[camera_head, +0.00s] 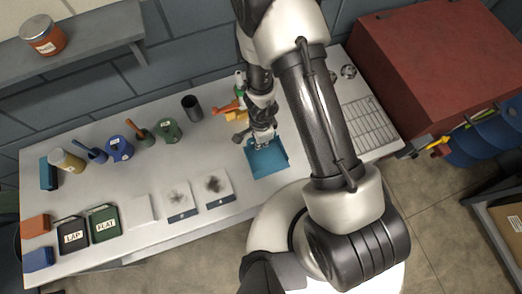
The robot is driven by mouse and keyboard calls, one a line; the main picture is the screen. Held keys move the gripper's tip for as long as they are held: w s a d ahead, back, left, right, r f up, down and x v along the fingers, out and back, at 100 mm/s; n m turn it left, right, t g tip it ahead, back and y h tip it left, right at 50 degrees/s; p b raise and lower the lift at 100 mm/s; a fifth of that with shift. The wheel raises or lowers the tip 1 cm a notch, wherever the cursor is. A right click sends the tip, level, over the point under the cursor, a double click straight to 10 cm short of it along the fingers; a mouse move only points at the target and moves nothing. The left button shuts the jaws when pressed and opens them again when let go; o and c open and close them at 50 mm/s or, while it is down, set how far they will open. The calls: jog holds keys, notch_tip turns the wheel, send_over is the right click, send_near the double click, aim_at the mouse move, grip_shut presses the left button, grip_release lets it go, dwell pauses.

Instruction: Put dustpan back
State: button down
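The blue dustpan (267,160) lies on or just above the grey bench, right of the middle. My gripper (261,138) points down at the dustpan's far edge, where a handle would be. The fingers overlap that edge in the picture. They are too small to show whether they are open or shut, or whether they touch the dustpan. My gripper and arm hide part of the bench behind the dustpan.
An orange and green item (231,109) and a dark cup (192,108) stand close to my gripper's left. Two smudged cards (217,188) lie left of the dustpan. A wire rack (372,122) and red cabinet (432,60) are right.

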jog(key=shift+f+b, duration=2.35)
jog(key=shift+f, duration=0.35)
jog(key=shift+f, duration=0.15)
jog(key=c, duration=1.8)
grip_release()
notch_tip(320, 180, up, 12)
jog(key=p, duration=1.2)
jog(key=shift+r, duration=0.2)
